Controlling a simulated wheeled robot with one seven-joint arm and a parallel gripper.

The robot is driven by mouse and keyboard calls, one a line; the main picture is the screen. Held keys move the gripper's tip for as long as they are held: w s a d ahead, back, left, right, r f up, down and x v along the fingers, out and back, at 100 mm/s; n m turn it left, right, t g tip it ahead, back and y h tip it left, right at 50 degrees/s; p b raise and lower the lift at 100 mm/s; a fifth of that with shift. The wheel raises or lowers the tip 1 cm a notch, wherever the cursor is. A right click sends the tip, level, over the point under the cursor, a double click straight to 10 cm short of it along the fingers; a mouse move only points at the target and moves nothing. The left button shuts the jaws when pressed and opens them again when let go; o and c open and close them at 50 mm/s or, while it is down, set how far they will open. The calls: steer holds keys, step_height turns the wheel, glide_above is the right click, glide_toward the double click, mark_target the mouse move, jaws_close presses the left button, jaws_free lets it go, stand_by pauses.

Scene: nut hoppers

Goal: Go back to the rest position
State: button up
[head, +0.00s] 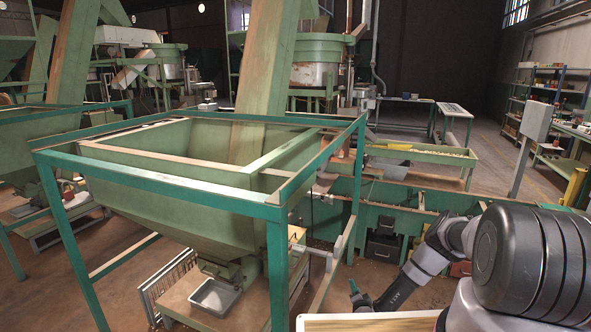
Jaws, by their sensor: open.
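My arm (430,258) comes in from the right edge, bends, and reaches down and left. My gripper (357,294) is at its end, low in the middle of the head view, with small dark green-tipped fingers. It is open, and I see nothing held in it. It is to the right of the green hopper (185,195) and apart from its frame in the picture. Part of the gripper is hard to make out at this size.
A metal tray (215,296) sits under the hopper's outlet on a wooden platform. A teal frame (277,262) surrounds the hopper. A light wood-edged surface (370,323) crosses the bottom. Green benches with bins (383,247) stand behind my arm. Open floor (490,190) shows farther back right.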

steer(key=w+d+r+n+g+y, duration=0.1)
steer(key=w+r+n, duration=0.1)
steer(key=w+r, duration=0.7)
steer(key=w+d+r+n+g+y, duration=0.15)
steer(key=w+r, duration=0.45)
steer(key=r, duration=0.7)
step_height(320, 180, up, 24)
steer(key=s+d+n+g, duration=0.1)
steer(key=s+n+g, duration=0.1)
steer(key=n, duration=0.1)
steer(key=s+r+g+h, duration=0.2)
steer(key=s+r, duration=1.8)
steer(key=r, duration=0.2)
steer(key=s+a+r+g+y, duration=0.1)
steer(key=s+r, duration=0.1)
steer(key=s, duration=1)
steer(key=s+a+r+n+g+y, duration=0.1)
steer(key=s+r, duration=0.2)
steer(key=s, duration=1)
steer(key=shift+s+r, duration=0.3)
